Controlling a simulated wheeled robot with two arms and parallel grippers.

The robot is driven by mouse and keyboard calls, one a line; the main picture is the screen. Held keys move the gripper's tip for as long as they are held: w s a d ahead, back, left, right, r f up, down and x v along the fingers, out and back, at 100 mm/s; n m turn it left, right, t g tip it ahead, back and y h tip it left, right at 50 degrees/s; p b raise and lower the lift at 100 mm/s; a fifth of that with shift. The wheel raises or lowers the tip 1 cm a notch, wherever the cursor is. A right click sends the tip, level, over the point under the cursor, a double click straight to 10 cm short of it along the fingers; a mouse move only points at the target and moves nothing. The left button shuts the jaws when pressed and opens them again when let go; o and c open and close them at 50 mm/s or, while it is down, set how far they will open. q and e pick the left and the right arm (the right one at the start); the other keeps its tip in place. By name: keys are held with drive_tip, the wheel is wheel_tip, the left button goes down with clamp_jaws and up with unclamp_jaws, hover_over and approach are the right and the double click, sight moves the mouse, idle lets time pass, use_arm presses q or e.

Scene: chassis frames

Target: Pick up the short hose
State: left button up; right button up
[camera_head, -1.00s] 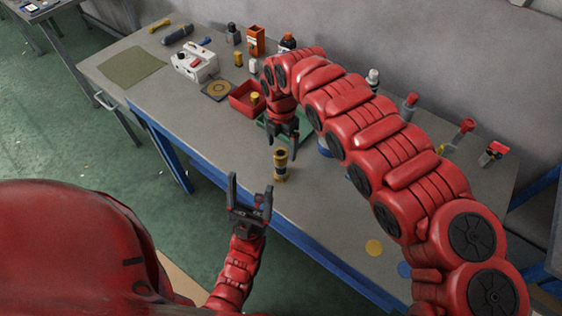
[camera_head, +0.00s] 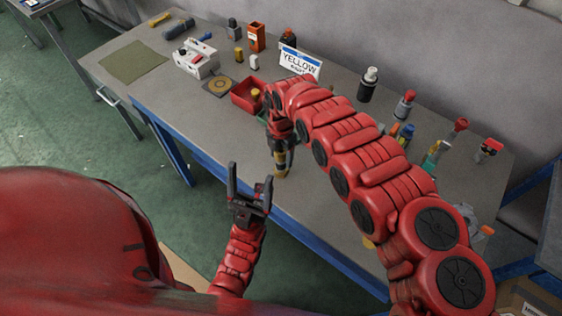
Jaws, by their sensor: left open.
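A short brass-coloured cylinder (camera_head: 281,171) stands upright near the front edge of the workbench; I cannot tell for sure whether it is the short hose. My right gripper (camera_head: 281,152) points down over its upper part, with fingers at its sides. Whether they are closed on it is not clear. My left gripper (camera_head: 250,180) is open and empty, fingers pointing up, in front of the bench edge. A dark grey rolled piece (camera_head: 179,29) lies at the back left of the bench.
A red bin (camera_head: 245,100), a white box with a red knob (camera_head: 196,63) and a green mat (camera_head: 132,62) are on the left part. My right arm covers the bench's middle right.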

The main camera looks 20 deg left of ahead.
clamp_jaws()
idle(0.3)
